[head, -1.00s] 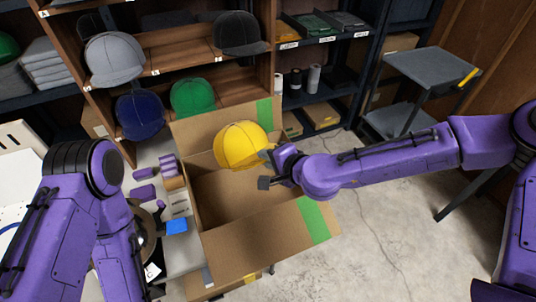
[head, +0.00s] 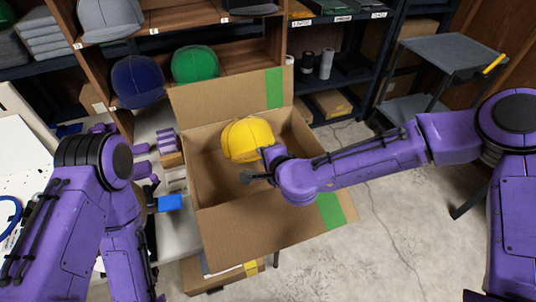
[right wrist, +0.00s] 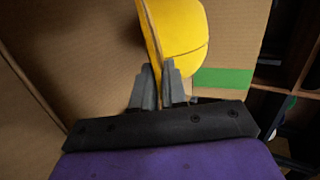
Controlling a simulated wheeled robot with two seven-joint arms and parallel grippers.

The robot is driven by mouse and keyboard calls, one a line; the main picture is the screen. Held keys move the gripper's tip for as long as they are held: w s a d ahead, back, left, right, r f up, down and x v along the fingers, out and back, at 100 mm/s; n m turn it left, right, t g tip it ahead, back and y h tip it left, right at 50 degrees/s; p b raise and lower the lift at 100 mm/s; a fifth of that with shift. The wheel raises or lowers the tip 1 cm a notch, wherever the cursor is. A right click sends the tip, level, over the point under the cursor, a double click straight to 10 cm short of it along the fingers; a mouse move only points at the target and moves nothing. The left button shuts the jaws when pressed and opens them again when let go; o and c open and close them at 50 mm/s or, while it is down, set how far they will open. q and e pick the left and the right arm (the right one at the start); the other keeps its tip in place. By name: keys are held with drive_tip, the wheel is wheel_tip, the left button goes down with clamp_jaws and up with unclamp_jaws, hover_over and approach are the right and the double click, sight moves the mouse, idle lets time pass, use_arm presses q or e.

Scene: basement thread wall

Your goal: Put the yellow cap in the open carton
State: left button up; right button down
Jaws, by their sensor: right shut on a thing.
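The yellow cap (head: 246,138) is at the mouth of the open carton (head: 212,188) in the head view. My right gripper (head: 258,166) is shut on the cap's edge. In the right wrist view the yellow cap (right wrist: 182,30) stands up from between the two grey fingertips of my right gripper (right wrist: 159,80), with the carton's cardboard behind it. The carton's flaps are folded outward, two with green tape. I cannot tell whether the cap touches the carton. My left arm is at the left; its fingers are not clearly seen.
A navy cap (head: 138,81) and a green cap (head: 195,65) sit on the wooden shelf behind the carton. A grey cart (head: 440,55) stands at the back right. A blue item (head: 170,203) lies left of the carton. The floor at the right is clear.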

drive_tip(key=shift+a+f, duration=0.1)
drive_tip(key=c, duration=1.1)
unclamp_jaws()
drive_tip(key=v, duration=1)
drive_tip(key=shift+s, duration=0.25)
